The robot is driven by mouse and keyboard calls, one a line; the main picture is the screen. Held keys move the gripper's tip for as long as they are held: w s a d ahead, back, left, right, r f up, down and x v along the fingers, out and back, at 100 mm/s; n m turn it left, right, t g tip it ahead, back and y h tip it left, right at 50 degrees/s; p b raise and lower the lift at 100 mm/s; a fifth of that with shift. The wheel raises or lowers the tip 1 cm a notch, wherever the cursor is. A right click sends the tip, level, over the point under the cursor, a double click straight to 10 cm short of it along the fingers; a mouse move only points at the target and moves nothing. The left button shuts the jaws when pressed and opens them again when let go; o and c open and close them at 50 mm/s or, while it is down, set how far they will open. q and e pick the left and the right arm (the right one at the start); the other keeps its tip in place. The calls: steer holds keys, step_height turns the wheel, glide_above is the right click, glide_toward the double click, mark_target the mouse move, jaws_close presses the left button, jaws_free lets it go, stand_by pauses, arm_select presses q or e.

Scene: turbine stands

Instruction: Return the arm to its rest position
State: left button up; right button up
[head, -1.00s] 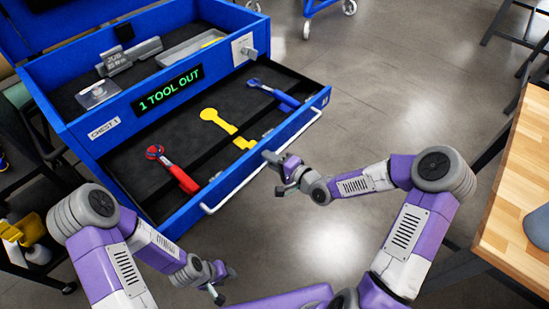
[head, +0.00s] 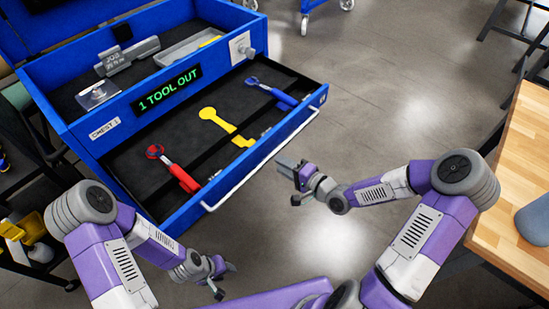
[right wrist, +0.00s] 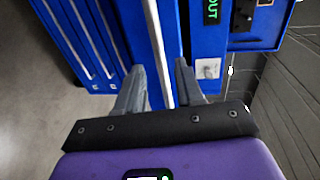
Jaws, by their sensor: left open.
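My right gripper (head: 291,183) hangs over the floor, just right of the open drawer's white handle bar (head: 262,172) and apart from it. In the right wrist view its two fingers (right wrist: 158,78) are spread with nothing between them; the white bar shows beyond. My left gripper (head: 219,277) is low in the head view, in front of the drawer, open and with nothing seen in it. The open blue drawer (head: 305,118) holds a red-handled tool (head: 174,168), a flat yellow wrench-shaped patch (head: 226,125) and a blue-handled tool (head: 272,92).
The blue chest (head: 60,112) has a green sign (head: 168,88) reading "1 TOOL OUT". A wooden table (head: 510,195) stands at the right, close to my right arm. A dark shelf (head: 25,262) with yellow items is at the left.

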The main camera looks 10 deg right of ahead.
steer(key=shift+s+d+r, duration=0.1)
steer(key=shift+s+d, duration=0.25)
steer(key=shift+s, duration=0.2)
steer(key=s+a+f+n+g+h, duration=0.1)
steer(key=s+a+f+n+g, duration=0.2)
steer(key=f, duration=0.4)
steer(key=s+a+f+n+g+h, duration=0.1)
steer(key=s+a+f+g, duration=0.25)
steer(key=f, duration=0.35)
steer(key=s+f+n+g+h, duration=0.1)
steer(key=s+f+n+g, duration=0.1)
steer(key=s, duration=0.4)
steer(key=s+f+n+g+h, duration=0.1)
steer(key=s+f+n+g, duration=0.1)
steer(key=s+f+g, duration=0.2)
steer(key=s+f, duration=0.2)
steer(key=s, duration=0.1)
steer(key=shift+s+f+h, duration=0.15)
steer(key=shift+f+h, duration=0.1)
steer(key=shift+h, duration=0.15)
stand_by(2.3)
